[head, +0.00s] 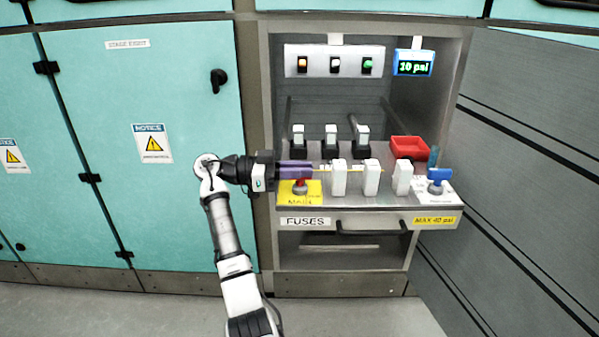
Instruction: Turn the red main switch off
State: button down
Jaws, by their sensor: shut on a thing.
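The red main switch (300,186) sits on a yellow plate (287,198) at the left front of the grey shelf. Only its lower part shows, just below the purple fingers of my gripper (298,170). My gripper comes in from the left, lies almost level and is shut at the switch. The fingers hide the upper part of the switch, so its exact setting and the grip itself are hard to see. A thin yellow line or rod (345,171) runs right from the fingertips, across the white blocks.
Several white upright blocks (371,178) stand close right of my gripper. Black-based white fuses (331,138) and a red tray (409,148) are behind. A blue-handled valve (438,176) is at right. The gauge (413,66) reads 10 psi. The cabinet's side walls bound the shelf.

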jog(key=shift+d+m+g, duration=0.1)
jog(key=shift+m+g, duration=0.2)
jog(key=shift+g, duration=0.2)
jog(key=c, duration=1.4)
grip_release()
jog(key=a, duration=1.4)
jog(key=shift+w, duration=0.15)
